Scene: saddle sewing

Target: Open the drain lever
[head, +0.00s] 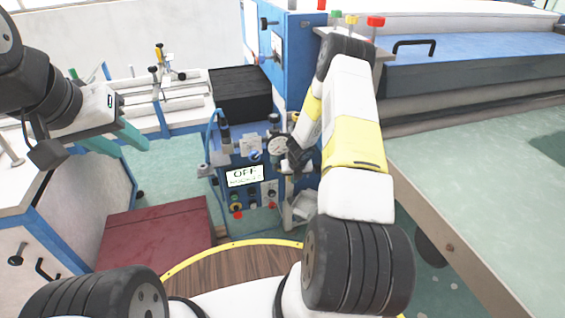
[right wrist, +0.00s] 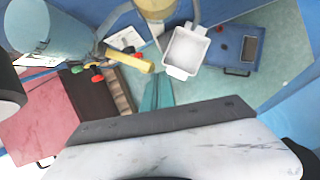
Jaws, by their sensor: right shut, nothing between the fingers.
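In the right wrist view, a lever with a yellow handle (right wrist: 130,59), which appears to be the drain lever, sits left of and above my right gripper's fingertips. My right gripper (right wrist: 158,92) shows its teal fingers together and empty, apart from the yellow handle in the picture. In the head view, my right arm reaches to the right side of the blue machine (head: 245,155), and its fingers are hidden. I cannot make out the lever there. My left gripper (head: 132,153) hangs at the left, teal fingers apart and empty, away from the machine.
A white square container (right wrist: 185,50) lies beyond my right fingertips, beside a blue box (right wrist: 238,50). A dark red box (head: 155,232) stands front left. A large table (head: 480,180) bounds the right.

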